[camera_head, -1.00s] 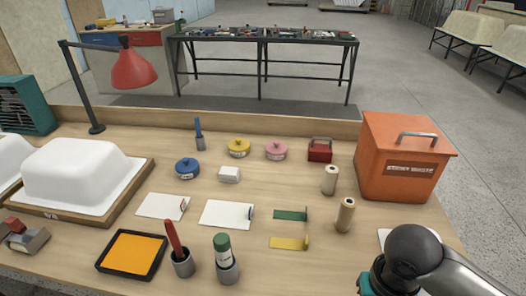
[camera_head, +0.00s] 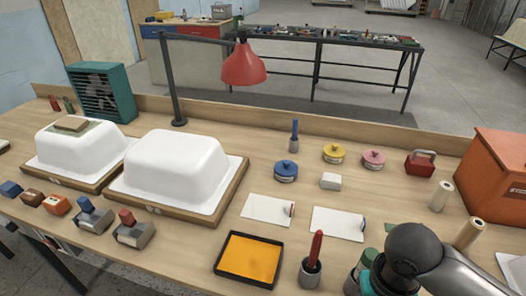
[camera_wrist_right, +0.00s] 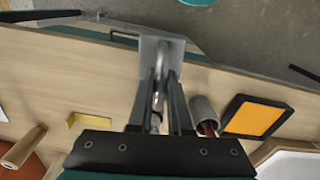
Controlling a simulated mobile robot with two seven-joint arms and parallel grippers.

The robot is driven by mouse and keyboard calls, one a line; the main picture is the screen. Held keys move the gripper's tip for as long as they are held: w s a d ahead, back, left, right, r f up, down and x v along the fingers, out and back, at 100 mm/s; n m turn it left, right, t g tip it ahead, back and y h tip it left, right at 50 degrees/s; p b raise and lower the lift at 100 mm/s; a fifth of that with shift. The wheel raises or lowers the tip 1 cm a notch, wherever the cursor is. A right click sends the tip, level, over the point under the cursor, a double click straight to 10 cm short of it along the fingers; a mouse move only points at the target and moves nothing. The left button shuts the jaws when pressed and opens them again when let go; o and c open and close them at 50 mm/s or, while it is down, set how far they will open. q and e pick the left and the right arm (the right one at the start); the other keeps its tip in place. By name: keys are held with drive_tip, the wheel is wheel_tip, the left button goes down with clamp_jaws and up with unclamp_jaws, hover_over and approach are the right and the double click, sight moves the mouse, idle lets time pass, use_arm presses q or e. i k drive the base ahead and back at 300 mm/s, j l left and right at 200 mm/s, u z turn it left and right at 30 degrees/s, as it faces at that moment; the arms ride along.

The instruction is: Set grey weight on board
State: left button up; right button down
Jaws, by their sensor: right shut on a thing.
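My right gripper (camera_wrist_right: 160,78) shows in the right wrist view, shut on the curved metal handle of a light grey block, which I take as the grey weight (camera_wrist_right: 178,58). The weight hangs over the bench's front edge area; the exact height is unclear. In the head view my right arm covers the lower right, and its gripper and the weight are hidden. A small brown board (camera_head: 72,123) lies on a grey-green sheet (camera_head: 62,133) on top of the left white tub shell (camera_head: 80,152), at the far left. My left gripper is in no view.
A second white shell (camera_head: 175,165) and a red lamp (camera_head: 243,66) on a dark post stand by the left shell. Several small blocks line the front left edge. Lidded tins, cards, an orange tray (camera_head: 249,259) and cups fill the middle. An orange bin (camera_head: 497,180) is at right.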

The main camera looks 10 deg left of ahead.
sight(71, 124)
drive_tip(key=j+u, duration=0.1)
drive_tip(key=j, duration=0.35)
drive_tip(key=i+j+u, duration=0.1)
drive_tip(key=j, duration=0.35)
drive_tip(key=j+u, duration=0.1)
drive_tip(key=j, duration=0.35)
drive_tip(key=i+j+u, duration=0.1)
drive_tip(key=j, duration=0.35)
drive_tip(key=i+j+u, duration=0.1)
drive_tip(key=j, duration=0.3)
drive_tip(key=i+j+u, duration=0.1)
drive_tip(key=j, duration=0.35)
drive_tip(key=i+j+u, duration=0.1)
drive_tip(key=j, duration=0.3)
drive_tip(key=i+j, duration=0.2)
drive_tip(key=j, duration=0.2)
drive_tip(key=j+u, duration=0.05)
